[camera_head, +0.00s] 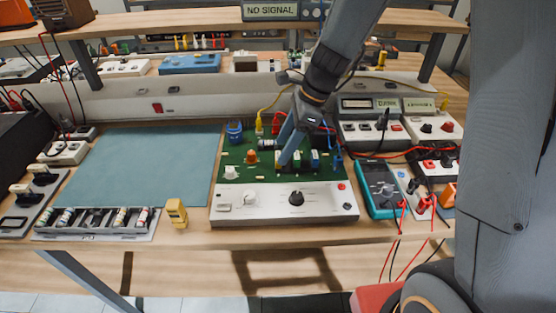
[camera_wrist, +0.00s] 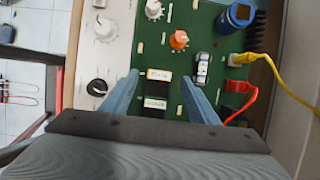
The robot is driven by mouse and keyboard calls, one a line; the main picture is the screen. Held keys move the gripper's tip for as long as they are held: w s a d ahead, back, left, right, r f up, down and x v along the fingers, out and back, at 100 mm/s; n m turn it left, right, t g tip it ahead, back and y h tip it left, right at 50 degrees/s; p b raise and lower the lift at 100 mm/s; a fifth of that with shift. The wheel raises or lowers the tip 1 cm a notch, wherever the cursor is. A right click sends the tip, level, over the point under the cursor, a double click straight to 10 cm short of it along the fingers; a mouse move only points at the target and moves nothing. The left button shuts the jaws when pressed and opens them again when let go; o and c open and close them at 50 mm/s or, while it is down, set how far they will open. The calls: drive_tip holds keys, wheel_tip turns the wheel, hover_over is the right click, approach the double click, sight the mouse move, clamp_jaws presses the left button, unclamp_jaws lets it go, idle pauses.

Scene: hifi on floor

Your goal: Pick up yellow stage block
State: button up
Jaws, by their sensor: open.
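A yellow block (camera_head: 177,212) stands on the bench near its front edge, left of the white control panel. It is not in the wrist view. My gripper (camera_head: 283,160) is over the green circuit board (camera_head: 232,173), to the right of and behind the yellow block. In the wrist view my gripper (camera_wrist: 160,80) is open. I cannot tell whether the fingers touch either block.
A white panel with knobs (camera_head: 275,208) fronts the board. A teal multimeter (camera_head: 379,189) with red leads lies to the right. A rack of small parts (camera_head: 95,223) lies left of the yellow block. The blue-green mat (camera_head: 140,165) is bare. A shelf (camera_head: 200,22) runs behind.

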drive_tip(key=x, duration=0.4)
drive_tip(key=shift+s+f+p, duration=0.1)
drive_tip(key=shift+f+p, duration=0.05)
drive_tip(key=shift+p, duration=0.15)
drive_tip(key=c, duration=1.1)
wheel_tip(320, 180, up, 10)
drive_tip(key=shift+r+b, duration=0.1)
drive_tip(key=shift+b, duration=0.3)
